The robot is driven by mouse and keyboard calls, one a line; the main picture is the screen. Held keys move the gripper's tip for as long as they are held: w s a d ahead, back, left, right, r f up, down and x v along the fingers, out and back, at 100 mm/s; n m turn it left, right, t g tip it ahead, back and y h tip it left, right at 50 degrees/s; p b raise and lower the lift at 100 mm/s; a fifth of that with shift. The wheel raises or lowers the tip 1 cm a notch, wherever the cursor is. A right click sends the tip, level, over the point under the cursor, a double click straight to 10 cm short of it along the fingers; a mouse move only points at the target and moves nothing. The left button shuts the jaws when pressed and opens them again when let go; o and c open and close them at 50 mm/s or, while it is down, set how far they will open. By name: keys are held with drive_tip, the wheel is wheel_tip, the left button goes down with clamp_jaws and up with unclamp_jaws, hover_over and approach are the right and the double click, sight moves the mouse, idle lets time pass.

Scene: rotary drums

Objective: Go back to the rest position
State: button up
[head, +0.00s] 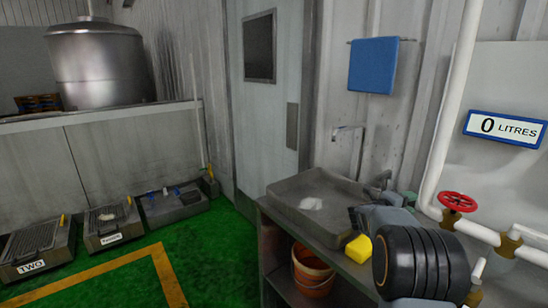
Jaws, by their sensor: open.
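My gripper (372,216) is a grey-blue shape over the right part of the bench, beside the sink, partly hidden by the dark ribbed part of my arm in front of it. It is open. No object shows between its fingers, though they are small and hard to make out.
A grey sink (290,197) is set in the bench, with a yellow block (359,248) near its front right. A red valve wheel (458,202) sits on white pipes at right. Labelled trays (112,222) lie at left. Green floor (215,250) is clear.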

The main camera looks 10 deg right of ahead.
drive_tip(key=w+a+r+n+t+y+p, duration=0.1)
drive_tip(key=w+a+r+n+t+y, duration=0.15)
drive_tip(key=a+n+t, duration=0.2)
drive_tip(key=w+a+r+n+t+y, duration=0.1)
drive_tip(key=a+r+n+t+y, duration=0.25)
drive_tip(key=a+n, duration=0.25)
drive_tip(key=s+a+f+n+t+y+p, duration=0.1)
drive_tip(key=s+a+n+y, duration=0.2)
drive_tip(key=a+n+y, duration=0.3)
drive_tip(key=s+a+f+n+y, duration=0.1)
drive_tip(key=s+a+n+y, duration=0.3)
drive_tip(key=a, duration=0.5)
drive_tip(key=s+a+f+n+g, duration=0.2)
drive_tip(key=s+n+g, duration=0.1)
drive_tip(key=s, duration=0.4)
drive_tip(key=s+a+f+n+g+y+p, duration=0.1)
drive_tip(key=s+a+f+n+g, duration=0.1)
drive_tip(key=s+n, duration=0.3)
drive_tip(key=s+a+f+n+g, duration=0.2)
drive_tip(key=s+f+n+g, duration=0.2)
drive_tip(key=s, duration=0.5)
drive_tip(key=shift+s+f+y+p, duration=0.25)
drive_tip(key=shift+s+y+p, duration=0.05)
drive_tip(key=shift+y+p, duration=0.1)
drive_tip(key=shift+n, duration=0.25)
